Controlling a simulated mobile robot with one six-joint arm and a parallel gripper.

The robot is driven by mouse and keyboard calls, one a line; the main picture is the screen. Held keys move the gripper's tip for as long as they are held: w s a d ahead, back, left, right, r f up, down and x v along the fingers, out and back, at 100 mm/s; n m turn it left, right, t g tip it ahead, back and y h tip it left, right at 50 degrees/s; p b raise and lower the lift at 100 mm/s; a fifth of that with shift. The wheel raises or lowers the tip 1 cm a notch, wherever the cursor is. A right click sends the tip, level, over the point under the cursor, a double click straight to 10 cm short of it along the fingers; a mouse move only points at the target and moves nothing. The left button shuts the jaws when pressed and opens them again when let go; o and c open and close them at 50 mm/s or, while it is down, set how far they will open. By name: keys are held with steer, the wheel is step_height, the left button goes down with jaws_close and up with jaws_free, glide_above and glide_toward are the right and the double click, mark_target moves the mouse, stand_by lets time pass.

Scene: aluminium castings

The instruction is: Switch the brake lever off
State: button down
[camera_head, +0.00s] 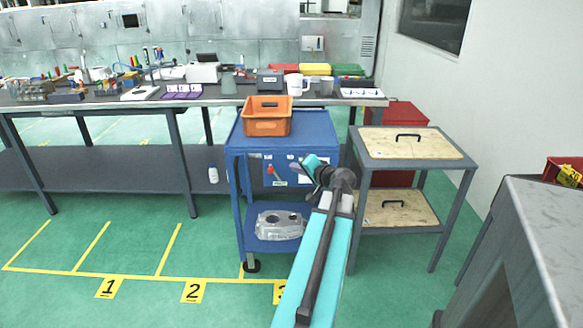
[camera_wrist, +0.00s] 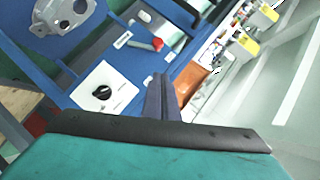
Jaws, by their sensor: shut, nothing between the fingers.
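The brake lever (camera_head: 272,171) is on the front panel of the blue cart (camera_head: 238,144). It has a red knob on a short grey stem. In the wrist view the brake lever (camera_wrist: 156,44) shows above my gripper, apart from it, with small white labels near it. My gripper (camera_head: 294,168) is just right of the lever in the head view, in front of the panel. In the wrist view my gripper (camera_wrist: 159,80) has its dark fingers together and nothing between them. The lever's labels are too small to read.
A black rotary knob (camera_wrist: 102,92) sits on a white plate beside the lever. An orange crate (camera_head: 265,122) stands on the cart, and a metal casting (camera_head: 280,225) lies on its lower shelf. A grey stand with wooden panels (camera_head: 408,143) is close on the right.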

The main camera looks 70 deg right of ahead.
steer(key=shift+v, duration=0.8)
